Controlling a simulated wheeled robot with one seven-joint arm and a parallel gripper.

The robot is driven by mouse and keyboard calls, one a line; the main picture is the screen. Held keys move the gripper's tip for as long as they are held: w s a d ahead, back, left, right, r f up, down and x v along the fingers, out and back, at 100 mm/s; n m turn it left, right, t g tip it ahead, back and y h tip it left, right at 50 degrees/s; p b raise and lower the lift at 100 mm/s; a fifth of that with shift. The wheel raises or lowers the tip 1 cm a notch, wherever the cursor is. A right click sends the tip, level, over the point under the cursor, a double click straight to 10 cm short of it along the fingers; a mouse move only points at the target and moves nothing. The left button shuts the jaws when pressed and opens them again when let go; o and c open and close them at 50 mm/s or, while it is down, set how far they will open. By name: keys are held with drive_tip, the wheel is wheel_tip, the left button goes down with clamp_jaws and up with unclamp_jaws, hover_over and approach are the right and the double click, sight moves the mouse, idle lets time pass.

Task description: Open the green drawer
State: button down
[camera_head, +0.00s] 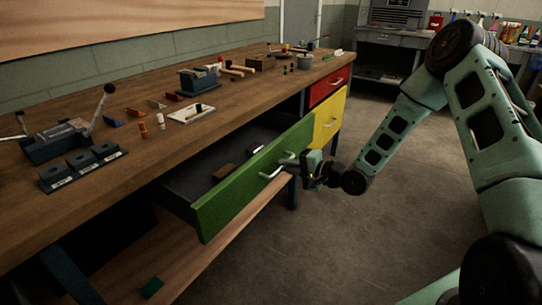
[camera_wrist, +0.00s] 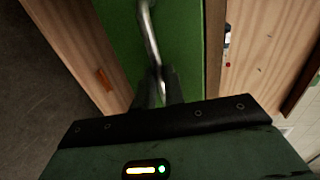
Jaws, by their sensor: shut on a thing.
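The green drawer (camera_head: 240,186) stands well out from under the workbench, its inside showing. A brown block and a small light item lie inside it. The metal bar handle (camera_head: 277,166) is on the drawer's front. My gripper (camera_head: 296,160) is at the handle and shut on it. In the wrist view, my gripper's dark fingers (camera_wrist: 158,90) close around the lower end of the handle (camera_wrist: 150,35), with the green front (camera_wrist: 120,30) behind it. The fingers hide the gripped part of the handle.
The wooden workbench (camera_head: 130,112) holds a vise, dark blocks and several small parts. A yellow drawer (camera_head: 328,120) and a red drawer (camera_head: 328,86) sit to the right of the green one. A low wooden shelf (camera_head: 215,258) runs beneath. The floor (camera_head: 345,225) in front is clear.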

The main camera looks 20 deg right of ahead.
drive_tip(key=f+p+v, duration=0.2)
drive_tip(key=p+v, duration=0.1)
drive_tip(key=v, duration=1)
drive_tip(key=shift+s+d+f, duration=0.2)
drive_tip(key=shift+s+f, duration=0.1)
drive_tip(key=shift+f, duration=0.05)
drive_tip(key=c, duration=1.5)
unclamp_jaws()
drive_tip(key=v, duration=1.7)
drive_tip(key=shift+s+p, duration=0.2)
drive_tip(key=shift+p, duration=0.15)
drive_tip(key=shift+d, duration=0.1)
